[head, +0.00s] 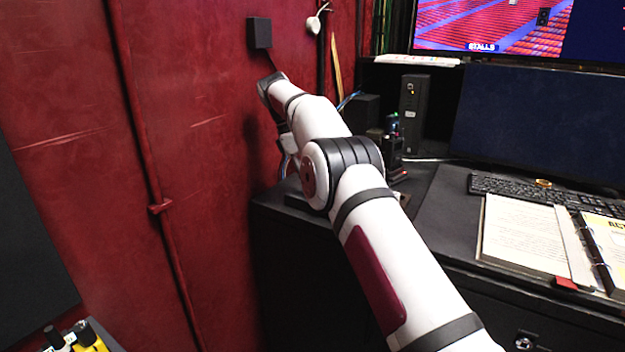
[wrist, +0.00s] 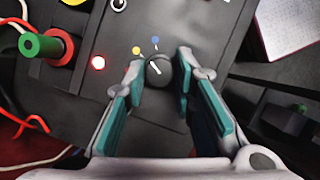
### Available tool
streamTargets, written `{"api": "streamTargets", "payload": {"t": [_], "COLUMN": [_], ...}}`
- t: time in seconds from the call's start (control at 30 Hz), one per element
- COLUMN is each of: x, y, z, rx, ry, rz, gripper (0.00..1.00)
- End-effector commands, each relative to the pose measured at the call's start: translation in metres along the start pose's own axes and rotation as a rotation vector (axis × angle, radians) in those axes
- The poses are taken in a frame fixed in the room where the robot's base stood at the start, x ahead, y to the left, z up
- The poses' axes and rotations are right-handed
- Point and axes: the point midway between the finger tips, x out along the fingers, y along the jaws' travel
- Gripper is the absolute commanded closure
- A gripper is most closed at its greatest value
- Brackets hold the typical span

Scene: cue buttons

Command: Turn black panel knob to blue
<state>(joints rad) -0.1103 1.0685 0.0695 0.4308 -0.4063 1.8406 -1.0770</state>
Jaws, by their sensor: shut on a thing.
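In the wrist view, a round dark knob (wrist: 158,72) with a white pointer line sits on a black panel (wrist: 62,91). The line points up and left, roughly toward a yellow dot (wrist: 136,50). A blue dot (wrist: 155,41) lies just above the knob, to the right of the yellow one. My gripper (wrist: 162,62) is shut on the knob, with one teal-padded finger on each side. In the head view my arm reaches toward the red wall, and the gripper and knob cannot be made out.
A lit red light (wrist: 98,62) and a green-and-red plug with cables (wrist: 42,46) are left of the knob. In the head view, a small black box (head: 259,33) is on the red wall near my wrist. A desk with a keyboard (head: 545,190) and binder is right.

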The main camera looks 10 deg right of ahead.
Motion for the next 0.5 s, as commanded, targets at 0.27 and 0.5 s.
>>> {"api": "streamTargets", "payload": {"t": [0.27,0.5], "x": [0.0005,0.0006], "y": [-0.0006,-0.0006], "z": [-0.0009,-0.001], "rx": [0.007,0.006], "ry": [0.001,0.001], "rz": [-0.006,-0.006], "gripper": [1.0,0.69]}}
